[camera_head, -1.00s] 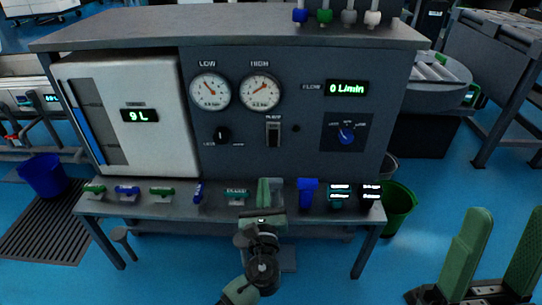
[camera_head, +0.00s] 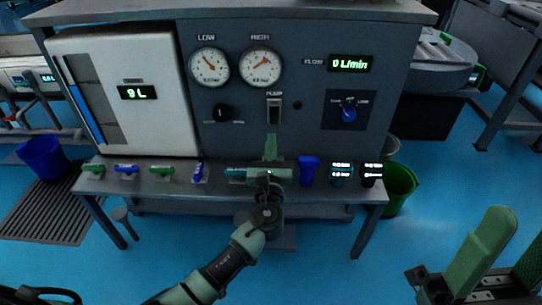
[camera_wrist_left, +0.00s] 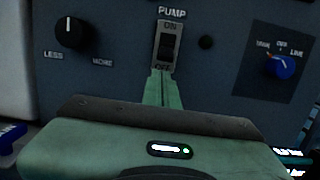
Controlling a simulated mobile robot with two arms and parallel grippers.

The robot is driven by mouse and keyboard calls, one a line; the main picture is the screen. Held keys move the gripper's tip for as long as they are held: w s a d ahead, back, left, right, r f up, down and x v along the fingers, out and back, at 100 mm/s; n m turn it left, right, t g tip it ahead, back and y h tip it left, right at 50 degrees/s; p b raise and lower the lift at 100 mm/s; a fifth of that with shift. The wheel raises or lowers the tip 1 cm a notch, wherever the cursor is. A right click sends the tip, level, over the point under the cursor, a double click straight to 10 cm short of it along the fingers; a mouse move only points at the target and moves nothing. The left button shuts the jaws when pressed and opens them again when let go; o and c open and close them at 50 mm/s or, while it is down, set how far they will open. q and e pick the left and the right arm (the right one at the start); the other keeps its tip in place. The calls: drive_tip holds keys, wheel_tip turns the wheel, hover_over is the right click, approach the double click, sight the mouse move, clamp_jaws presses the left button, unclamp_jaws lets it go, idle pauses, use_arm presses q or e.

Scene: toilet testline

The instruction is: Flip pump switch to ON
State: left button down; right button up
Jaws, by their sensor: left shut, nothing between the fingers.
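The pump switch (camera_head: 273,111) is a rocker on the grey panel, below the gauges. In the left wrist view the switch (camera_wrist_left: 166,46) shows ON above it and OFF below. I cannot tell for sure which way it is set. My left gripper (camera_head: 270,143) is shut and empty, its fingers pointing up at the panel just below the switch. In the wrist view the left fingertips (camera_wrist_left: 162,76) lie at the OFF label; contact is unclear. My right gripper (camera_head: 516,228) is open and empty at the bottom right, far from the panel.
A knob marked LESS and MORE (camera_head: 223,113) is left of the switch. A blue selector knob (camera_head: 348,114) is right of it. The flow display (camera_head: 350,63) reads 0 L/min.

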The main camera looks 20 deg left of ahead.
sight(274, 119)
use_arm(q)
drive_tip(key=x, duration=0.3)
drive_tip(key=shift+w+a+b, duration=0.1)
drive_tip(key=shift+w+b, duration=0.25)
drive_tip(key=shift+b, duration=0.05)
